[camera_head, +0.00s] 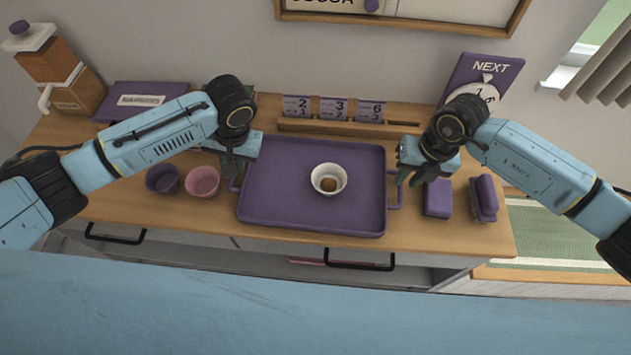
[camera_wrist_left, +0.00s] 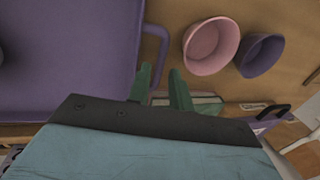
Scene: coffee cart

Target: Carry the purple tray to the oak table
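The purple tray (camera_head: 280,215) lies flat on the wooden counter, with a white cup (camera_head: 329,179) holding a little brown content standing on it. My left gripper (camera_head: 231,180) is above the tray's left handle. In the left wrist view its two green fingers (camera_wrist_left: 159,77) are apart and empty, and the tray handle (camera_wrist_left: 163,45) lies just beyond the tips. My right gripper (camera_head: 408,181) hangs by the tray's right handle (camera_head: 395,190), its fingers slightly apart with nothing seen between them. I cannot tell whether the wooden surface at the right is the oak table.
A purple cup (camera_head: 162,179) and a pink cup (camera_head: 202,181) stand left of the tray. A purple block (camera_head: 437,199) and a purple brush-like item (camera_head: 485,198) lie to its right. Number cards (camera_head: 333,108) stand behind it. A green mat (camera_head: 550,236) lies at the lower right.

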